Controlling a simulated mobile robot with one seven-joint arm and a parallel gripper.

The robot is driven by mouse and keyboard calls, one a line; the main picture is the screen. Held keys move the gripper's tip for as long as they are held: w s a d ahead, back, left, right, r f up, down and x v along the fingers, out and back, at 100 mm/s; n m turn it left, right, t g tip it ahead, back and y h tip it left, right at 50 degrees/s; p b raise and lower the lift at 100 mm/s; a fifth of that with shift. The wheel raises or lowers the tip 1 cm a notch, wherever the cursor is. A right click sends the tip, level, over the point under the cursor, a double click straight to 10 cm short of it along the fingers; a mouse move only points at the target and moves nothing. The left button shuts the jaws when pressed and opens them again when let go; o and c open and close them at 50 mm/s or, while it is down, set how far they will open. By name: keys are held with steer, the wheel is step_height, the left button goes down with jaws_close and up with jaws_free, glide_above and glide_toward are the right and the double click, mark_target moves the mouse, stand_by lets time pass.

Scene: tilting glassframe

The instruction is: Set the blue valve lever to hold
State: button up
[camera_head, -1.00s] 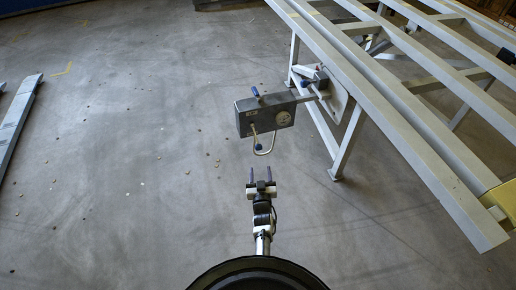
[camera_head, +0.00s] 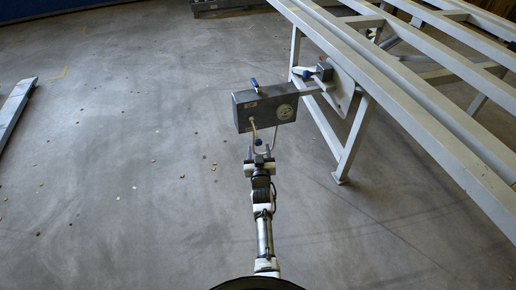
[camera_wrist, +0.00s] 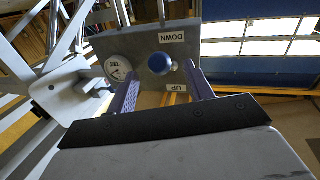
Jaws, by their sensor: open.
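A grey valve box (camera_head: 243,112) with a round gauge (camera_head: 285,112) is mounted beside the frame table. A lever with a blue ball knob (camera_wrist: 159,63) is on its front, between labels DOWN (camera_wrist: 171,37) and UP (camera_wrist: 177,87) in the wrist view, which shows the box upside down. My gripper (camera_head: 259,153) is just below the box front. Its two fingers are open, one on each side of the knob in the wrist view. I cannot tell whether they touch it. No hold label is readable.
The large steel frame table (camera_head: 420,110) stands to the right, with a leg (camera_head: 352,140) near the box.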

mark_target(258, 145)
steer(key=w+b, duration=0.4)
steer(key=shift+w+a+f, duration=0.1)
steer(key=shift+a+f, duration=0.05)
steer(key=shift+f, duration=0.05)
steer(key=shift+w+r+b, duration=0.2)
steer(key=shift+w+b, duration=0.25)
steer(key=shift+w, duration=0.05)
jaws_close()
